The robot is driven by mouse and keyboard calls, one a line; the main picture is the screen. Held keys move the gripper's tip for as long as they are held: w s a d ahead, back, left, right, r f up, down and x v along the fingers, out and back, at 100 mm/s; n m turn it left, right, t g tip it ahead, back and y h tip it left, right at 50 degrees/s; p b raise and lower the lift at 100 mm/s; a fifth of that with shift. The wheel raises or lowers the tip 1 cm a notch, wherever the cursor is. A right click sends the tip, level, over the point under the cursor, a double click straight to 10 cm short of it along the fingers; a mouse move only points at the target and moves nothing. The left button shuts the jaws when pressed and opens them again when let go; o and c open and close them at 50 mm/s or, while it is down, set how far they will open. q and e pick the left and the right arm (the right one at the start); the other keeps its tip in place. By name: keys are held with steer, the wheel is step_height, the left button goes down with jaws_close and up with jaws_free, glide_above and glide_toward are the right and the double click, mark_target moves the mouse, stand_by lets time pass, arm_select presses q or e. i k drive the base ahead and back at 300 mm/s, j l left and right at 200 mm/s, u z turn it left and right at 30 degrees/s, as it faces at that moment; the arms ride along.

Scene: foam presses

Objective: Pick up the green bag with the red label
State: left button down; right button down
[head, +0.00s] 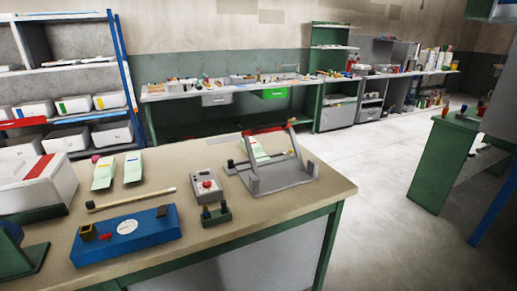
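Two pale green bags lie side by side at the back left of the near table. The left bag (103,173) has a pink-red round spot at its far end; I cannot tell whether this is a label or a separate thing. The right bag (133,167) has a small mark, bluish or dark, whose colour is not clear. A third pale green bag (255,149) is partly hidden behind the raised arm of the grey press, with a small yellowish mark. Neither of my grippers is in view.
The near table (270,222) holds a grey press (280,179), a control box with a red button (207,186), a blue device (126,236), a wooden stick (130,200) and a white box (40,185). Shelves stand behind. Floor (365,185) is clear to the right.

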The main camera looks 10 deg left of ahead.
mark_target(260, 156)
steer(key=i+l+z, duration=0.25)
steer(key=z, duration=0.15)
steer(key=i+z, duration=1.3)
steer(key=i, duration=1)
steer(key=i+j+u, duration=0.1)
steer(key=i+u, duration=0.6)
steer(key=u, duration=0.2)
steer(key=i+l+u, duration=0.2)
steer(key=i+u, duration=0.25)
steer(key=i+j+u, duration=0.2)
steer(key=u, duration=0.25)
steer(key=i+j+u, duration=0.1)
steer(key=i+u, duration=0.15)
steer(key=u, duration=0.15)
steer(key=i+u, duration=0.3)
steer(key=u, duration=0.15)
steer(key=i+u, duration=0.25)
steer(key=u, duration=0.2)
steer(key=i+l+u, duration=0.15)
steer(key=u, duration=0.25)
steer(key=i+l+u, duration=0.25)
steer(key=u, duration=0.2)
